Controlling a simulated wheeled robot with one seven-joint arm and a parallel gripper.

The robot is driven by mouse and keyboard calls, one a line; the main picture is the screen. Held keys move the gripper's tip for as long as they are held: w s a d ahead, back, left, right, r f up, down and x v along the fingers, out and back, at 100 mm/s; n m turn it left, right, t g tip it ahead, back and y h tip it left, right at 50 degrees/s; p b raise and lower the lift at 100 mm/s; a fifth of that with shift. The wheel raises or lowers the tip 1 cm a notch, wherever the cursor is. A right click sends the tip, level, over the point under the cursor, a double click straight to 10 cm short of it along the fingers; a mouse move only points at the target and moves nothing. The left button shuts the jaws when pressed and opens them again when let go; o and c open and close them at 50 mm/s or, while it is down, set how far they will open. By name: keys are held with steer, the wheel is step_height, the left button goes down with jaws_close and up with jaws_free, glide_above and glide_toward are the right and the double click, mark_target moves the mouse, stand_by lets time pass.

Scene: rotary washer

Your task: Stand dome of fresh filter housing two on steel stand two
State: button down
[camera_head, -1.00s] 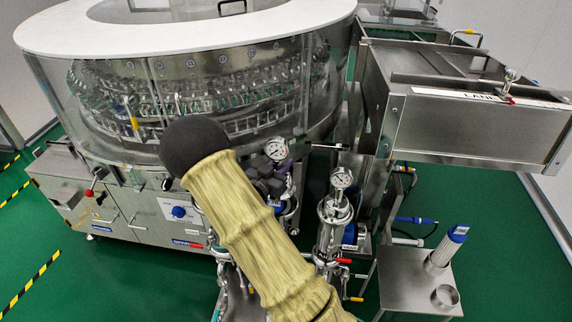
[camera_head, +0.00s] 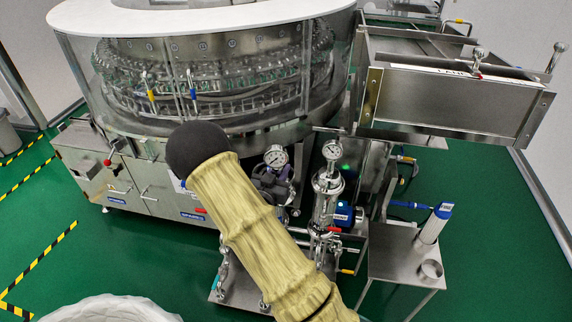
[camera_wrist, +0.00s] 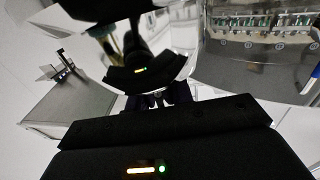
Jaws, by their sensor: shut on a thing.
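My gripper (camera_wrist: 158,98) shows in the wrist view, shut on a polished steel body that looks like the housing dome (camera_wrist: 185,45). The dome mirrors my own gripper and its light. The contact is dark and partly hidden by the gripper body. In the head view the gripper and dome are not visible; only my sleeved arm shows. A short steel ring (camera_head: 431,270), possibly a stand, sits on a small steel table (camera_head: 393,263) at right. I cannot tell which stand is number two.
Filter housings with gauges (camera_head: 327,195) stand left of the small table. The round washer (camera_head: 210,80) fills the back, and a steel lane chute (camera_head: 450,105) juts out at upper right. A white rounded object (camera_head: 110,308) is at lower left. Green floor is open at left.

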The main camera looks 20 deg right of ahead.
steer(key=s+a+f+n+t+y, duration=0.2)
steer(key=a+f+n+t+y, duration=0.2)
steer(key=a+f+n+y, duration=0.1)
steer(key=a+f+y, duration=0.1)
steer(key=a+y, duration=0.1)
steer(key=a, duration=0.1)
steer(key=shift+a+f, duration=0.3)
steer(key=shift+f, duration=0.05)
steer(key=shift+a+f, duration=0.1)
